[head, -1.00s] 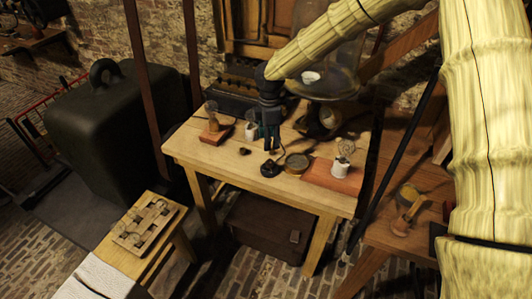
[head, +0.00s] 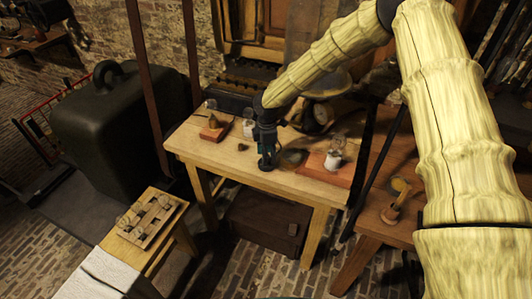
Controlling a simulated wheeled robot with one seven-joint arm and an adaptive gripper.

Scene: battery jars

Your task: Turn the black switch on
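My gripper (head: 267,164) points down at the front middle of the wooden table (head: 210,155), low over the tabletop. The black switch is not clearly visible now; the gripper covers the spot where a small black round piece stood in the earlier view. I cannot tell whether the fingers touch it, or whether they are open or shut. A round dark disc (head: 294,157) lies just right of the gripper. A small dark lump (head: 243,147) lies to its left.
A wooden block with a glass bulb (head: 214,131) and a white jar (head: 249,127) stand left of my arm. A reddish board (head: 316,170) with a bulb on a white base (head: 334,160) is at the right. A low bench (head: 150,220) stands front left.

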